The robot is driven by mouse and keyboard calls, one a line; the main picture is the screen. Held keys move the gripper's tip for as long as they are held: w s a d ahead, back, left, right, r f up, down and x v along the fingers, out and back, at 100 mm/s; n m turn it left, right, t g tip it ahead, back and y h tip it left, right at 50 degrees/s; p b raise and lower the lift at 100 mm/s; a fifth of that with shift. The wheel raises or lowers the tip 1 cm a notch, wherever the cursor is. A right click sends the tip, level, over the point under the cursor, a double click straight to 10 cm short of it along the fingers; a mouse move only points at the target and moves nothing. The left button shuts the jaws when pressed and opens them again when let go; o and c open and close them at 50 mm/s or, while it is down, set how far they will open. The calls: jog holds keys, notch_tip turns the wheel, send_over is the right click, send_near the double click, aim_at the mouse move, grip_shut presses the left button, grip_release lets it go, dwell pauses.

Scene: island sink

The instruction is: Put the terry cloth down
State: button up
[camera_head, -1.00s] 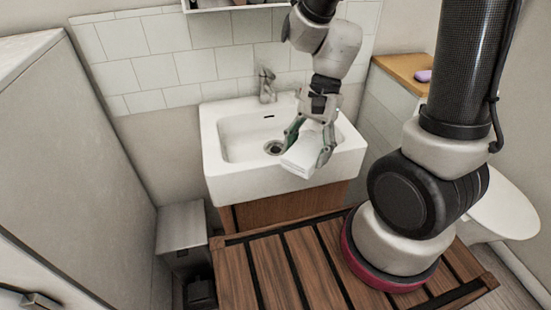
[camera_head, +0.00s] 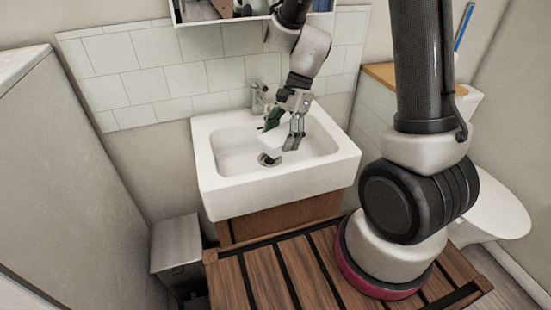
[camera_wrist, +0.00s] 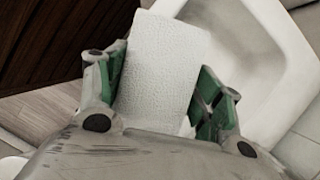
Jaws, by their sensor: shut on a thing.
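The white terry cloth (camera_wrist: 160,65) shows as a folded, textured rectangle between the green-padded fingers in the wrist view. My gripper (camera_wrist: 158,98) is shut on it. In the head view my gripper (camera_head: 282,138) holds the pale cloth (camera_head: 272,143) above the basin, near the drain. The white sink (camera_head: 285,192) lies below; part of its basin is hidden by my gripper and the cloth. I cannot tell whether the cloth touches the sink.
A chrome faucet (camera_head: 258,98) stands behind the basin. A cabinet with an open front (camera_head: 235,12) hangs above. A slatted wooden surface (camera_head: 262,280) is in front, a grey bin (camera_head: 178,245) at lower left, a toilet (camera_head: 500,210) at right. The sink's left rim is clear.

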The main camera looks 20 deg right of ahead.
jog(key=w, duration=0.5)
jog(key=shift+f, duration=6.05)
jog(key=shift+f, duration=0.15)
jog(key=shift+f, duration=0.45)
jog(key=o, duration=1.1)
